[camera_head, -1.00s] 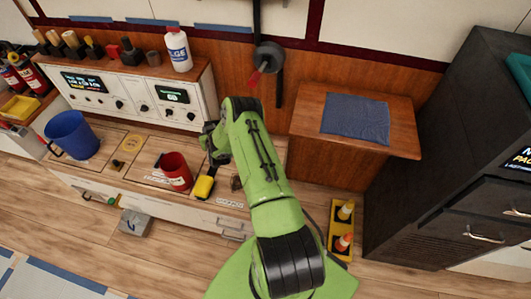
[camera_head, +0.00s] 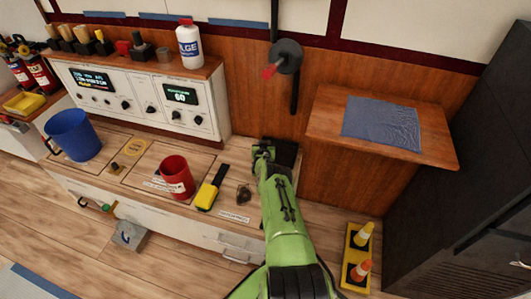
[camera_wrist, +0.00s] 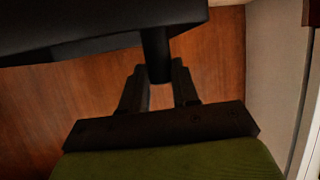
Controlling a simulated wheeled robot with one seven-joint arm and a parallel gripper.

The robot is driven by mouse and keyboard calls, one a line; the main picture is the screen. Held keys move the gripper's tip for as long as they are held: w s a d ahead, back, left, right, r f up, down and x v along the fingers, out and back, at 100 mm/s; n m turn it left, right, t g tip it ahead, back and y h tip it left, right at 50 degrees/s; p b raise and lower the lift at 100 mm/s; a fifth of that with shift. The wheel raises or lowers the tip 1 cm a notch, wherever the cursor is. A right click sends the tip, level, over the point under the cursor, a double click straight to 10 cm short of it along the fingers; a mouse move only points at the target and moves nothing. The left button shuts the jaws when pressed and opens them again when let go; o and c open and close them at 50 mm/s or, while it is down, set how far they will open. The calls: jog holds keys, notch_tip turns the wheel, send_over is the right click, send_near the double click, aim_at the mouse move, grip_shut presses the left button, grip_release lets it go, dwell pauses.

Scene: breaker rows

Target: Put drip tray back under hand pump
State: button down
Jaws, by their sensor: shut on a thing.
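My gripper (camera_wrist: 157,78) is shut on a short dark post at the edge of a flat black piece, which looks like the drip tray (camera_wrist: 80,35). In the head view, my gripper (camera_head: 264,150) is at the back right of the bench, and the black tray (camera_head: 287,153) shows just to its right, partly hidden by my arm. The likely hand pump (camera_head: 287,57), a black round body with a red handle on a vertical pipe, is on the wood wall above. I cannot tell whether the tray touches the bench.
A wooden stand with a blue cloth (camera_head: 382,125) is to the right. Two small cones (camera_head: 360,252) are on the floor.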

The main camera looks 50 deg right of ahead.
jog(key=shift+f, duration=0.75)
jog(key=shift+f, duration=0.15)
jog(key=c, duration=0.8)
grip_release()
